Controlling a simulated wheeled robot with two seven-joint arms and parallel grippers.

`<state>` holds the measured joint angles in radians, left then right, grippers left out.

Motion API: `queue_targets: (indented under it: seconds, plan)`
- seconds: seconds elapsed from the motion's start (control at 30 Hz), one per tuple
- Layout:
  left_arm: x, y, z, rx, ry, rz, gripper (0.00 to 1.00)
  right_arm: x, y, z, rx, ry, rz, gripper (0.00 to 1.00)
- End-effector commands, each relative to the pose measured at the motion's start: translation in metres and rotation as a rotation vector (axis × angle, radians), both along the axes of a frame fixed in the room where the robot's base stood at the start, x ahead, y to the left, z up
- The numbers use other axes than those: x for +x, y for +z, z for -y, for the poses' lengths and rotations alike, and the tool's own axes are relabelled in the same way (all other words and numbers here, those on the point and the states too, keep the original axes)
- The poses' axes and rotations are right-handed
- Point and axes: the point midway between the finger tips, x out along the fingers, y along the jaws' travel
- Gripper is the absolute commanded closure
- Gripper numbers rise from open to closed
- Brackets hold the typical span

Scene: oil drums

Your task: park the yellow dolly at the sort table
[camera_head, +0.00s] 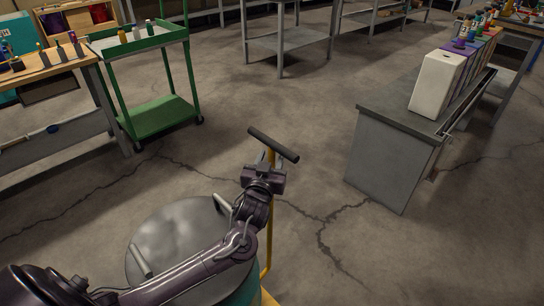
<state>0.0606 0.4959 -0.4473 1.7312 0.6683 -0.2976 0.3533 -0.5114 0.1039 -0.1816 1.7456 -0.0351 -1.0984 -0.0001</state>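The yellow dolly shows as a thin yellow post (268,235) with a dark crossbar handle (273,144) on top and a sliver of yellow base at the bottom edge. A drum with a grey lid (172,228) and pale handles stands beside the post, low in the view; my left arm crosses it and hides part of it. My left gripper (267,170) is at the post just below the crossbar, overlapping it. Its fingertips are hard to make out, so I cannot tell whether it grips the post. My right gripper is out of view. No table is labelled as the sort table.
A grey bench (390,165) with a white container (437,83) and coloured bottles stands at right. A green cart (160,117) and a wooden-topped table (45,66) stand at left. Grey shelving (289,41) is at the back. The cracked concrete floor between is clear.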

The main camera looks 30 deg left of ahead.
Motion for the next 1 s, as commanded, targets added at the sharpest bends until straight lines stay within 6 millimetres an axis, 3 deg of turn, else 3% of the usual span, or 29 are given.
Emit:
queue_targets:
  seconds: [0.13, 0.43, 0.73, 1.0]
  plan:
    - [0.0114, -0.0003, -0.0026, 0.000, 0.000, -0.001, 0.60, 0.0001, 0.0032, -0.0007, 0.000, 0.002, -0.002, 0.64]
    - [0.0133, -0.0002, -0.0030, -0.001, 0.000, -0.002, 0.62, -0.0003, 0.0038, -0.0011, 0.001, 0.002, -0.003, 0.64]
    - [0.0131, -0.0002, -0.0030, -0.001, 0.000, -0.002, 1.00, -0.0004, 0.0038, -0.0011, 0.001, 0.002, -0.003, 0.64]
    - [0.0129, -0.0002, -0.0029, -0.001, -0.001, -0.002, 1.00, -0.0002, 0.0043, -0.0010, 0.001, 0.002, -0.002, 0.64]
